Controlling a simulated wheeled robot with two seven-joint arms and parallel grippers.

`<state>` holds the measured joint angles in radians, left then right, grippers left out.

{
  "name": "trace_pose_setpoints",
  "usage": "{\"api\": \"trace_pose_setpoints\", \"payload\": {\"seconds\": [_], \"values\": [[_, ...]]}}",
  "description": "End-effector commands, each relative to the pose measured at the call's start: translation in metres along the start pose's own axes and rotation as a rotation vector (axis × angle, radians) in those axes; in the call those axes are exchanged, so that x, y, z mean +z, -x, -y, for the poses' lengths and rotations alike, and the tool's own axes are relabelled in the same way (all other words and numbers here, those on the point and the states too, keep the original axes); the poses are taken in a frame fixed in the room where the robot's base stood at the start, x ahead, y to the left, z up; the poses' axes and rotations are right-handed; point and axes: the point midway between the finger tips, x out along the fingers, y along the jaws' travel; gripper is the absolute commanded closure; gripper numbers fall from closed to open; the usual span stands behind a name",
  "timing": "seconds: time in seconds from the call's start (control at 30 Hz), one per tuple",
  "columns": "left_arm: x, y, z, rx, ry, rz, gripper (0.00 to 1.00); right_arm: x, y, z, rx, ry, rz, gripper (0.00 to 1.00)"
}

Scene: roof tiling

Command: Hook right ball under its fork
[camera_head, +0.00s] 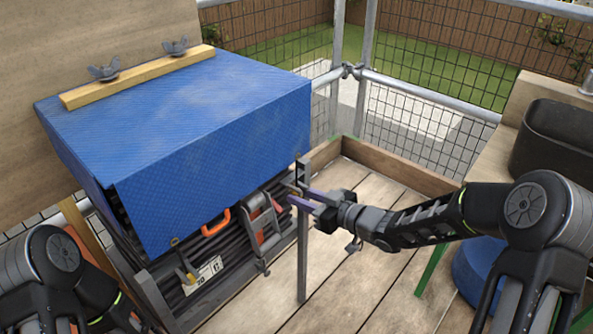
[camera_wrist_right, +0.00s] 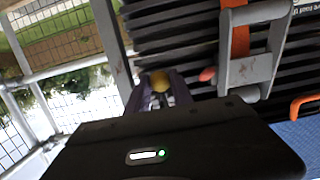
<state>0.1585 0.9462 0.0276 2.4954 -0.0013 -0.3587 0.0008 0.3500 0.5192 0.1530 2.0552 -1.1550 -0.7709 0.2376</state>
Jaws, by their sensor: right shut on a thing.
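My right gripper (camera_head: 292,194) reaches in from the right to the front right corner of the blue tarp (camera_head: 215,150). In the right wrist view its purple fingers are shut on a small yellow ball (camera_wrist_right: 160,81), held at the tips. In the head view the ball is too small to make out clearly. An upright metal post (camera_head: 303,250) with a bracket-like top (camera_head: 302,172) stands right at the fingertips; this may be the fork, but I cannot tell whether the ball touches it. My left arm shows at the lower left, its fingers out of sight.
The tarp covers a stack of dark tiles (camera_wrist_right: 175,45). Hanging at its front are a clamp-like tool (camera_head: 260,228), an orange handle (camera_head: 216,224) and a small label (camera_head: 203,275). A wooden batten (camera_head: 140,75) with wing nuts lies on top.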

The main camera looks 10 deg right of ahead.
Motion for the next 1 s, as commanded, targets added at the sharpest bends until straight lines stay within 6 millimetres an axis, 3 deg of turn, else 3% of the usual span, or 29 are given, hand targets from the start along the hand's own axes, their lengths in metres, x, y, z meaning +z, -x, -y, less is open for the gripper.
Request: {"api": "trace_pose_setpoints", "payload": {"seconds": [0.6, 0.63, 0.9, 1.0], "values": [[0.0, 0.0018, -0.0007, 0.0, 0.0, 0.0, 0.25, -0.0003, -0.0001, 0.0004, 0.0, -0.001, 0.002, 0.95], [0.0, 0.0018, -0.0007, 0.0, 0.0, 0.0, 0.25, -0.0004, -0.0001, 0.0003, 0.0, -0.001, 0.002, 0.71], [0.0, 0.0019, -0.0007, 0.0, 0.0, 0.0, 0.25, -0.001, -0.0001, 0.0002, 0.0, -0.001, 0.001, 0.49], [0.0, 0.0019, -0.0007, 0.0, 0.0, 0.0, 0.25, -0.0011, -0.0001, 0.0002, 0.0, -0.001, 0.0, 0.47]]}}
